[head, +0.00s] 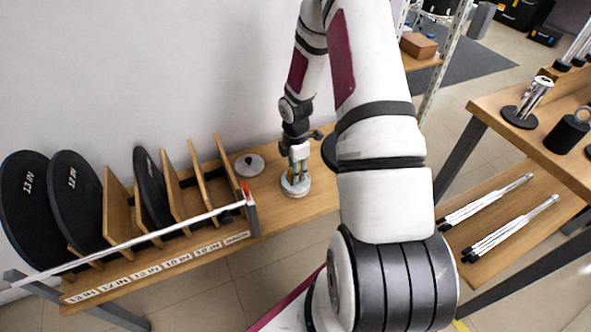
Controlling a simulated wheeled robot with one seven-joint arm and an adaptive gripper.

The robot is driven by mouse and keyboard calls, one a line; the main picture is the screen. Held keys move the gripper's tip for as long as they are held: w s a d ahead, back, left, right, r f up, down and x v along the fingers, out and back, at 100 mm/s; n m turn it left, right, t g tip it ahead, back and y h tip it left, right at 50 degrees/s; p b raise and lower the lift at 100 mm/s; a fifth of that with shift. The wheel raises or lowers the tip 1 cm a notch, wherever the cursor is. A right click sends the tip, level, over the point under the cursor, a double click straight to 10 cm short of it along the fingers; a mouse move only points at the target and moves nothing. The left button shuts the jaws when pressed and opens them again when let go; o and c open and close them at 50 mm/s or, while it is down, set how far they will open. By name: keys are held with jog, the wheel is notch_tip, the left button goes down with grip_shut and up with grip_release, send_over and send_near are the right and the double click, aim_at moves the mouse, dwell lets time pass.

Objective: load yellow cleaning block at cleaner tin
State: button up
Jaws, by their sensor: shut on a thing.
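A round, low cleaner tin (296,189) with a pale wall stands on the wooden bench, to the right of the pad rack. My gripper (298,172) points down right over the tin, its fingertips at or just inside the tin's rim. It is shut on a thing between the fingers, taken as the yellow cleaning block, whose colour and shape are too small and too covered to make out. Whether the block touches the tin inside cannot be told. A round grey lid with a knob (249,166) lies on the bench to the left of the tin.
A wooden rack with upright dividers (181,190) and black round pads (75,187) fills the bench's left part. A dark round thing (330,150) is partly hidden behind my arm. A second table (490,104) with metal parts stands at right. Bare bench (263,213) lies before the tin.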

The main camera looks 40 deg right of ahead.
jog(key=shift+f, duration=0.4)
dwell(1.3)
jog(key=shift+r, duration=0.1)
jog(key=shift+r+p, duration=2.85)
jog(key=shift+r, duration=0.65)
jog(key=w+a+r+m, duration=0.3)
jog(key=a+r+m, duration=0.4)
jog(key=a+r, duration=0.3)
jog(key=w+a+r+m, duration=0.2)
jog(key=a+r+m, duration=0.5)
jog(key=a, duration=0.4)
jog(key=s+r+p, duration=0.9)
jog(key=r+p, duration=0.4)
jog(key=p, duration=0.3)
jog(key=shift+s+a+r+m, duration=0.2)
jog(key=shift+a+r+m, duration=0.05)
jog(key=shift+a+m, duration=0.2)
